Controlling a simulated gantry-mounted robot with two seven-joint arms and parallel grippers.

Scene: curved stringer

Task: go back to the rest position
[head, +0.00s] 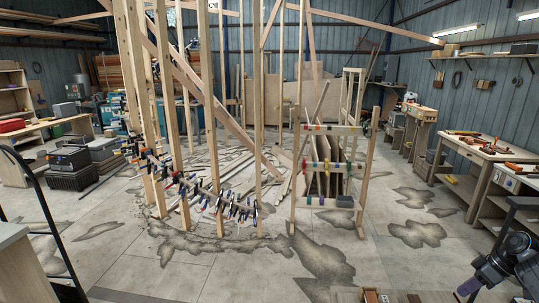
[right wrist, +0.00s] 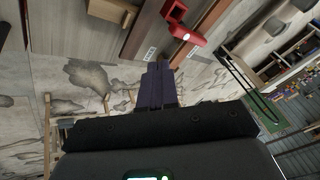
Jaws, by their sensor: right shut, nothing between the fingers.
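My right gripper (head: 467,289) is at the lower right of the head view, above the concrete floor. Its dark fingers also show in the middle of the right wrist view (right wrist: 158,86), together and with nothing between them. My left gripper is in neither view. The curved stringer (head: 212,197) stands left of centre in the head view, with many small clamps along it and tall wooden posts around it. My right gripper is well apart from it.
A clamp rack (head: 330,128) stands right of the stringer. A workbench (head: 478,150) with orange tools is along the right side. In the right wrist view a red clamp (right wrist: 182,22) lies beyond the fingers. Stained open floor (head: 420,232) lies between rack and bench.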

